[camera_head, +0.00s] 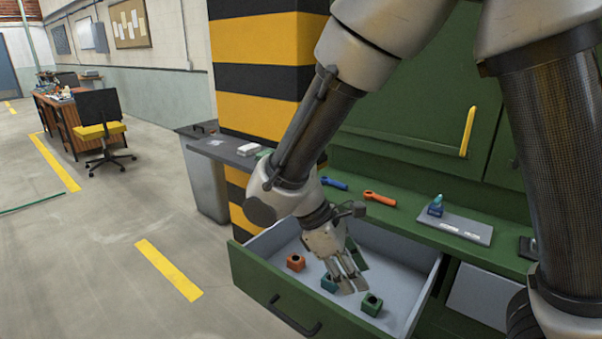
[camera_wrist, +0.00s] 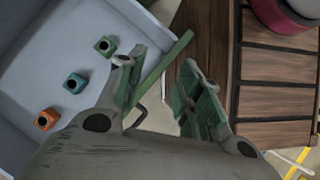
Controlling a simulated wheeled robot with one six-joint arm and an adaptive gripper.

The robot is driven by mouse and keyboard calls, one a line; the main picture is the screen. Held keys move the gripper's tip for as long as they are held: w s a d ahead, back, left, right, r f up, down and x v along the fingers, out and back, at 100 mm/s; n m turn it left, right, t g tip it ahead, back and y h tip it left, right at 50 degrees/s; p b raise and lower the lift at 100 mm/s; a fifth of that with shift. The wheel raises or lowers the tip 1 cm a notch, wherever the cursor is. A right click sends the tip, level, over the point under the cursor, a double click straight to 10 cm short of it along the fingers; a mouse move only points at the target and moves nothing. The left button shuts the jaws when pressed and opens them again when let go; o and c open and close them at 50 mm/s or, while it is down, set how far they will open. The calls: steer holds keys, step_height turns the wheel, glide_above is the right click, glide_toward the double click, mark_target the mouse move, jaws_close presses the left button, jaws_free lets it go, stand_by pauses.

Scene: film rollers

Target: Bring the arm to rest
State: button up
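My arm reaches down from the top of the head view. My gripper (camera_head: 352,284) points down over an open drawer (camera_head: 262,278) with a green front. In the wrist view my gripper (camera_wrist: 165,85) has its two fingers spread apart with nothing between them, so it is open. Three small blocks with round holes lie in the drawer: an orange one (camera_head: 296,262), a teal one (camera_head: 329,284) and a green one (camera_head: 372,304). The fingers partly cover the teal block in the head view. All three show clear of the fingers in the wrist view.
Behind the drawer, a green counter holds a blue tool (camera_head: 334,183), an orange tool (camera_head: 380,198) and a grey tray (camera_head: 465,231) with a small blue bottle (camera_head: 436,204). A striped pillar (camera_head: 262,40) stands left of the cabinet.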

steer(key=s+d+r+m+t+y, duration=0.2)
steer(key=d+r+m, duration=0.5)
steer(key=d, duration=0.6)
steer(key=s+d+r+m+t+y, duration=0.3)
steer(key=d+r+m, duration=0.5)
steer(key=d+r, duration=0.3)
steer(key=shift+s+d+y, duration=0.15)
steer(key=shift+d+y, duration=0.45)
steer(key=shift+d, duration=0.6)
